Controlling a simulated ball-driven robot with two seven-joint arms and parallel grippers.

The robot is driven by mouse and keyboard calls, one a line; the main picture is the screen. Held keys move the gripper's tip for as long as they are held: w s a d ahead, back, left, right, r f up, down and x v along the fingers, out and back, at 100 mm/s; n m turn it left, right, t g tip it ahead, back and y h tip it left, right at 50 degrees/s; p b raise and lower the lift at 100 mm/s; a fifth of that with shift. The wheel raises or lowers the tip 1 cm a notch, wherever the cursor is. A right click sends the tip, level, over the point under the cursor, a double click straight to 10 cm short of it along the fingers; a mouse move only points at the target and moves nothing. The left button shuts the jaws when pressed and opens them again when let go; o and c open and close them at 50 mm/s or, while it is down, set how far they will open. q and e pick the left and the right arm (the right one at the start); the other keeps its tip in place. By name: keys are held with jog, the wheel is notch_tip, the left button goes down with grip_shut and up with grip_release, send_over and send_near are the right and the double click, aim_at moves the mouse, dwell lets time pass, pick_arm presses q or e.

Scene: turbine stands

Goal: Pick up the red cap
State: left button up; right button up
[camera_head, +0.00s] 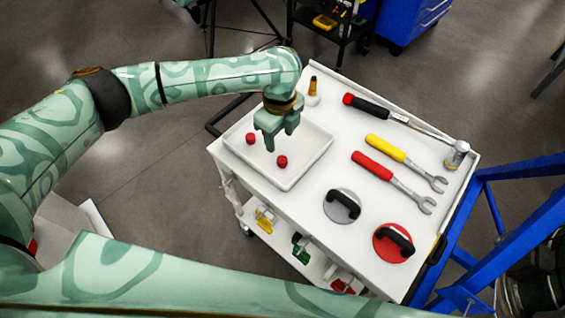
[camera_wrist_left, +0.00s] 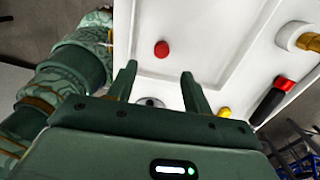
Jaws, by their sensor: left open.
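Two small red caps lie in the white tray (camera_head: 312,158) at the left end of the cart top. One red cap (camera_head: 250,138) is left of my left gripper (camera_head: 279,141), and the other red cap (camera_head: 282,161) is just below its fingertips in the head view. The gripper is open, empty, and points down over the tray. In the left wrist view a single red cap (camera_wrist_left: 161,49) shows beyond the gap between the open fingers (camera_wrist_left: 158,69), apart from them. Which of the two it is, I cannot tell. My right gripper is out of view.
A blue frame (camera_head: 505,235) stands at the right.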

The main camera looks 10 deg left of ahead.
pick_arm(q)
jog(key=b, duration=0.2)
send_over(282, 159)
jog(key=f, duration=0.5)
jog(key=shift+a+f, duration=0.2)
jog(key=f, duration=0.1)
jog(key=f+b, duration=0.1)
jog(key=f, duration=0.1)
jog(key=f+b, duration=0.1)
jog(key=f, duration=0.1)
jog(key=shift+d+f, duration=0.15)
jog(key=shift+d, duration=0.1)
grip_shut()
